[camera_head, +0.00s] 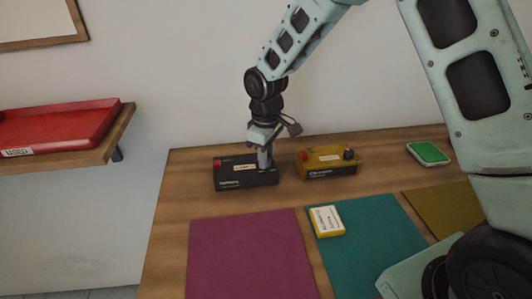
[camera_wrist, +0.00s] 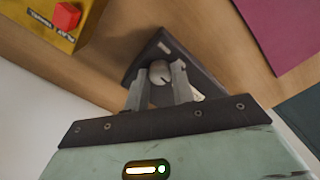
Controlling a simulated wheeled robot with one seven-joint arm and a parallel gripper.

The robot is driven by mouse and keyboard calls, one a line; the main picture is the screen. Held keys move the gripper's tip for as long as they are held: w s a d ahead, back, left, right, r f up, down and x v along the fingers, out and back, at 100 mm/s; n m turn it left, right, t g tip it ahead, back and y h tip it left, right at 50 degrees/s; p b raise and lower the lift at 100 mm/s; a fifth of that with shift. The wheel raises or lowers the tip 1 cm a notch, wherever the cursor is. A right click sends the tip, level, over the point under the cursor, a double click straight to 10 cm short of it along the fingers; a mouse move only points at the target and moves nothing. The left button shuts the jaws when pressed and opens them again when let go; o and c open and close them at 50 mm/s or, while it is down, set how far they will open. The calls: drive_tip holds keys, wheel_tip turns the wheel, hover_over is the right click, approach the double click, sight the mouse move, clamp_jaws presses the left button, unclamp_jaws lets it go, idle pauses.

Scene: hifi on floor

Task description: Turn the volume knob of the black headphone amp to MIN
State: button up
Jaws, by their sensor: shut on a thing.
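The black headphone amp (camera_head: 240,180) stands at the back left of the wooden table, with a red part at its left end and a pale label on top. It also shows in the wrist view (camera_wrist: 180,48). Its volume knob (camera_wrist: 160,70) is round and light grey, with a dark mark too small to read. My gripper (camera_head: 264,166) comes down from above on the amp's right end, hiding the knob in the head view. In the wrist view my gripper (camera_wrist: 160,82) has one finger on each side of the knob, shut on it.
A yellow amp-like box (camera_head: 328,163) with a dark knob stands close to the right. A purple mat (camera_head: 245,250), a teal mat (camera_head: 370,250) with a yellow-white box (camera_head: 327,221), and a green-topped item (camera_head: 428,153) share the table. A red tray (camera_head: 60,127) sits on a left shelf.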

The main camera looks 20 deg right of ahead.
drive_tip(key=n+p, duration=0.1)
drive_tip(key=n, duration=0.3)
drive_tip(key=shift+r, duration=0.1)
drive_tip(key=shift+n+p, duration=0.7)
drive_tip(key=shift+n, duration=0.8)
drive_tip(key=o, duration=1)
wheel_tip(320, 180, up, 17)
drive_tip(key=b, duration=0.2)
drive_tip(key=shift+r+b, duration=0.15)
drive_tip(key=shift+b, duration=0.15)
